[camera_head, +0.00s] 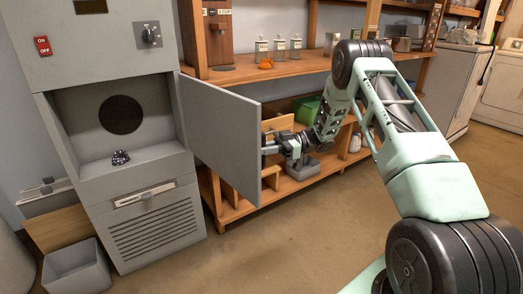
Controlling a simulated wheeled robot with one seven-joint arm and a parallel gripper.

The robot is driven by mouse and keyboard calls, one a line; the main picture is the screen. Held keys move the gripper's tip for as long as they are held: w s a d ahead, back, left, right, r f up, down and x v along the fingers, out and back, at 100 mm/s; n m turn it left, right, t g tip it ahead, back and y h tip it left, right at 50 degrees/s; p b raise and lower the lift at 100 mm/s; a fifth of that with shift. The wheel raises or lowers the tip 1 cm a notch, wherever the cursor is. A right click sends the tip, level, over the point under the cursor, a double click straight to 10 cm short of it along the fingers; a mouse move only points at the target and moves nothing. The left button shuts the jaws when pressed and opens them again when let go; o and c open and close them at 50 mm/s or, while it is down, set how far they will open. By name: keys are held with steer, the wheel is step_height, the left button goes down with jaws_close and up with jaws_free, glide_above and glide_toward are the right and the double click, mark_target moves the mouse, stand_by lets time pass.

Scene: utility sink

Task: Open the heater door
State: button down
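The grey heater (110,62) stands at the left, with a red on/off switch and a dial on its upper front. Its flat grey door (222,135) is hinged on the right side of the opening and stands swung wide open to the right. The chamber (85,105) is exposed, with a round dark disc on its back wall and a small dark object on its floor. My gripper (268,142) is at the door's free edge, on the right side of the panel. The door partly hides the fingertips, so I cannot tell their opening or whether they touch the door.
A wooden shelf unit (290,66) with jars and boxes stands behind the door and my arm. A grey bin (76,270) sits on the floor left of the heater's base. White appliances (503,88) stand at the right. The floor in front is clear.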

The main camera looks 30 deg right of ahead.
steer(key=c, duration=1.5)
jaws_free()
steer(key=shift+s, duration=0.1)
steer(key=shift+d, duration=0.1)
steer(key=v, duration=1.7)
steer(key=shift+d, duration=0.2)
steer(key=shift+s, duration=0.15)
